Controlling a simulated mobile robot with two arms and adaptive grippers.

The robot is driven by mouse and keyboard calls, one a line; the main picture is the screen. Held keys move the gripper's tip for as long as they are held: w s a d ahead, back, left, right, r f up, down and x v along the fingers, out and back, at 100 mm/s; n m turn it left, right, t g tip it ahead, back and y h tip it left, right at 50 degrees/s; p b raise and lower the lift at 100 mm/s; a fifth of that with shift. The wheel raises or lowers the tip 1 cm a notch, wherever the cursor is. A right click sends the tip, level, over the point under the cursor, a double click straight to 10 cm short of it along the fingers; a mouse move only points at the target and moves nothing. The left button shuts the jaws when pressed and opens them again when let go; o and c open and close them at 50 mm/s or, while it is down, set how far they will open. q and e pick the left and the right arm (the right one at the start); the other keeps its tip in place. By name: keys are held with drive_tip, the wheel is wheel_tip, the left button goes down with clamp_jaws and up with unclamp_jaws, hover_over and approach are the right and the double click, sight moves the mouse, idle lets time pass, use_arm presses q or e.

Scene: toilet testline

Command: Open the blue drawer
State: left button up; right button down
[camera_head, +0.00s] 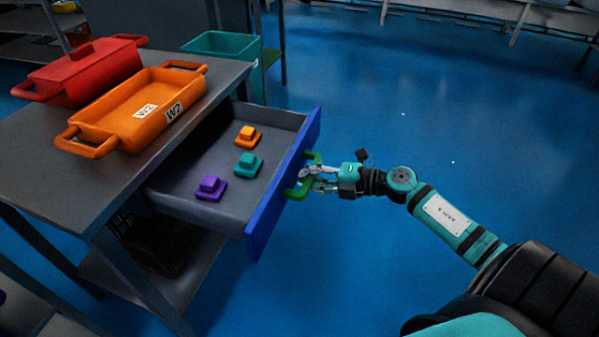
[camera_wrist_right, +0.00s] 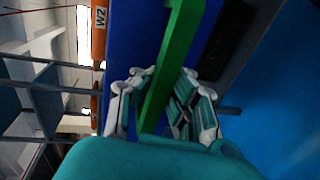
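The blue drawer (camera_head: 284,186) under the grey table stands pulled out, with its grey inside showing. An orange, a teal and a purple block lie in it. Its green handle (camera_head: 298,190) is on the blue front. My right gripper (camera_head: 316,178) is at the handle. In the right wrist view, the fingers (camera_wrist_right: 160,100) lie on both sides of the green handle bar (camera_wrist_right: 168,75); they look closed around it, though the contact is partly hidden. My left gripper is not in view.
On the grey table (camera_head: 60,180) stand an orange tray (camera_head: 140,105) marked W2 and a red lidded container (camera_head: 82,70). A teal bin (camera_head: 222,45) is behind the table. The blue floor to the right is clear.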

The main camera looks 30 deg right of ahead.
drive_tip(key=shift+w+d+r, duration=0.1)
drive_tip(key=shift+r, duration=0.1)
drive_tip(key=c, duration=1.2)
unclamp_jaws()
drive_tip(key=shift+f, duration=0.15)
drive_tip(key=shift+c, duration=0.2)
drive_tip(key=v, duration=1.2)
